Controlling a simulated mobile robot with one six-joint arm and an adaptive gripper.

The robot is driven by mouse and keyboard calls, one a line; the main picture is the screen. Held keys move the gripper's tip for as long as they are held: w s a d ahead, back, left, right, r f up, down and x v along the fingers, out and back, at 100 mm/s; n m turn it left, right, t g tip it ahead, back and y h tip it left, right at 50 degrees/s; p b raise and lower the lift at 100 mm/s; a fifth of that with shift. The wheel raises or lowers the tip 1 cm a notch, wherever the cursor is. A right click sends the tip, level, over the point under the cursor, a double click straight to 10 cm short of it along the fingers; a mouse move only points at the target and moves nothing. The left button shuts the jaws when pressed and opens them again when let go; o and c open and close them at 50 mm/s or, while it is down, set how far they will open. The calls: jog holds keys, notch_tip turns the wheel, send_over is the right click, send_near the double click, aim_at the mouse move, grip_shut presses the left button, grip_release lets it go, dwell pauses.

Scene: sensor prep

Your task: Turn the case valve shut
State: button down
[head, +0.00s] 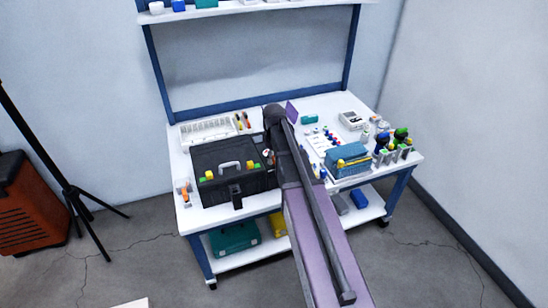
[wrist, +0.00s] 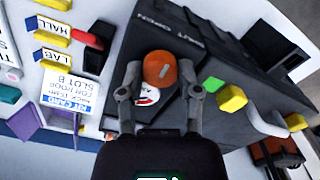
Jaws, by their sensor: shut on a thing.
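The black case (head: 235,188) stands on the left half of the bench in the head view, with a grey handle on its lid. In the wrist view the case (wrist: 225,60) fills the middle and right. The orange round valve knob (wrist: 152,66) has a short pale mark on its face. Upside-down lettering that seems to read SHUT and OPEN is on the case beyond the knob. My gripper (wrist: 160,72) has one fingertip on each side of the knob and is shut on it. In the head view my arm hides the gripper and knob.
A card reading SLOT B (wrist: 72,95) and coloured blocks lie left of the case in the wrist view. A teal bag (head: 347,160) and several bottles stand right of my arm. A white rack (head: 208,131) stands behind the case. A tripod (head: 62,180) stands left of the bench.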

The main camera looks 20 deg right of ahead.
jog(key=m, duration=0.5)
jog(key=shift+m, duration=2.6)
jog(key=shift+c, duration=1.5)
grip_release()
jog(key=shift+n, duration=0.4)
